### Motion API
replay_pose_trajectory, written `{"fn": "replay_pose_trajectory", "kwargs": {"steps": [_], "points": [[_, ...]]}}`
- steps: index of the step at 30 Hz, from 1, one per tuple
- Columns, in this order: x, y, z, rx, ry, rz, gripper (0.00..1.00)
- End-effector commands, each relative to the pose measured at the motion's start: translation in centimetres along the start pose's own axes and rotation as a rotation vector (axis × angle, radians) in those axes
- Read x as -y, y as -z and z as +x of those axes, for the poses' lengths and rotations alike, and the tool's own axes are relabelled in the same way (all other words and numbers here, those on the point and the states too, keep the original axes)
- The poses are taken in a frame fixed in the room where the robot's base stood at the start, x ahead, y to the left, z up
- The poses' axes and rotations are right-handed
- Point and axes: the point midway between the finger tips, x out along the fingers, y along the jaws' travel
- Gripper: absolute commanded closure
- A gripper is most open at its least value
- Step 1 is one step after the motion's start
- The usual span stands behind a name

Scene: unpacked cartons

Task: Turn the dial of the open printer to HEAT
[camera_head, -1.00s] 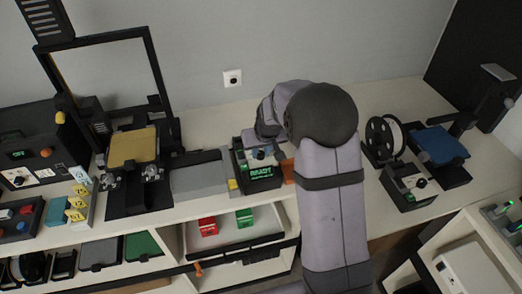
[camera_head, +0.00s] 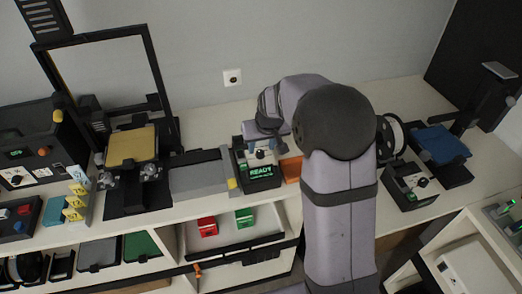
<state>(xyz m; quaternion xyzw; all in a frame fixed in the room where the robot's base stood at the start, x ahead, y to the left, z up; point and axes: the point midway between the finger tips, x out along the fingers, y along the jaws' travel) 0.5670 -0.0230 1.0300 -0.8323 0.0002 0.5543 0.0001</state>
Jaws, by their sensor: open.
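The open-frame printer with a yellow bed (camera_head: 132,147) stands at the left of the bench. A control box (camera_head: 241,174) with a lit green READY display (camera_head: 260,172) stands to its right, past a grey plate. A small dial (camera_head: 260,154) sits on a pale panel above the display; its pointing direction is too small to read. My gripper (camera_head: 264,139) is open, directly above and behind the dial, and appears apart from it. The wrist partly hides the back of the box. Another open-frame printer with a blue bed (camera_head: 441,146) stands at the right.
An enclosed machine (camera_head: 40,140) with knobs stands at far left. A filament spool (camera_head: 391,136) and a second control box (camera_head: 408,186) are right of my arm. An orange block (camera_head: 291,169) lies beside the READY box. Red (camera_head: 207,226) and green boxes (camera_head: 244,217) sit on the shelf below.

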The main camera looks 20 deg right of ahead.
Motion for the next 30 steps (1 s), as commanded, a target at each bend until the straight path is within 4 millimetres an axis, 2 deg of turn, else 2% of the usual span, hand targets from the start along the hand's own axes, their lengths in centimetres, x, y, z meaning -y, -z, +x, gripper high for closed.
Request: {"fn": "replay_pose_trajectory", "kwargs": {"steps": [6,12,28,30], "points": [[0.0,0.0,-2.4,-0.002,-0.001,0.0,0.59],[0.0,0.0,-3.6,-0.001,-0.001,0.0,0.59],[0.0,-0.1,-3.7,0.002,0.0,0.01,0.59],[0.0,-1.2,-3.4,0.038,0.0,0.032,0.59]]}}
